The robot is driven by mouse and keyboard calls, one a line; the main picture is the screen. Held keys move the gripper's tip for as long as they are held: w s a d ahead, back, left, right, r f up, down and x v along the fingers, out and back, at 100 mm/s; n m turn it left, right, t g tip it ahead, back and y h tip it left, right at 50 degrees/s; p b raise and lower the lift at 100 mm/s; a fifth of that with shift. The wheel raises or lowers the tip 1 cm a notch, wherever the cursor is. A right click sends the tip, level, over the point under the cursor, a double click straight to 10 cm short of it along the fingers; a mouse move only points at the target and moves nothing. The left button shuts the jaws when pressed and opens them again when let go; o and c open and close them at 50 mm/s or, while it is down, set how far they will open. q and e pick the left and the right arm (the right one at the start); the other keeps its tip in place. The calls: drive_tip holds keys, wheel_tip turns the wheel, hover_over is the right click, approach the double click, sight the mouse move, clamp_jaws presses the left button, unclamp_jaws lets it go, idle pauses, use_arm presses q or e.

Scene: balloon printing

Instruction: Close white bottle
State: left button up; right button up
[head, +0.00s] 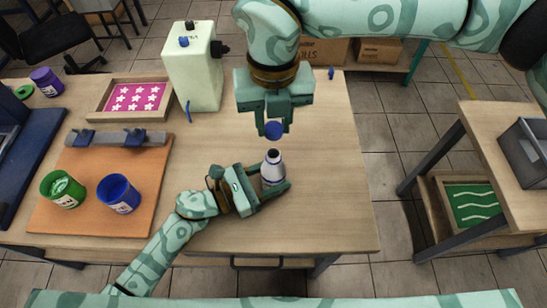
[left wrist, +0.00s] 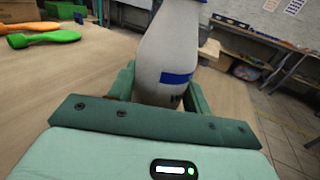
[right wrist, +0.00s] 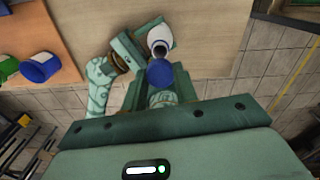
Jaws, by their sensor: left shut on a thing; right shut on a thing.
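The white bottle (head: 272,163) stands upright on the table, its top uncapped, with a dark blue band on its body. My left gripper (head: 274,189) is shut around its lower body. The bottle also shows between the fingers in the left wrist view (left wrist: 168,55) and beside the cap in the right wrist view (right wrist: 157,40). My right gripper (head: 273,118) points down from above and is shut on a blue cap (head: 273,130), seen also in the right wrist view (right wrist: 160,74). The cap is apart from the bottle, above its neck.
A green jar (head: 63,190) and a blue jar (head: 118,195) stand on an orange board (head: 150,190) at left. A pink star-patterned frame (head: 137,97) and a pale green machine (head: 194,72) stand behind. The table right of the bottle is clear.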

hover_over(274, 153)
drive_tip(key=shift+f, duration=2.25)
drive_tip(key=shift+f, duration=0.85)
drive_tip(key=shift+f, duration=0.55)
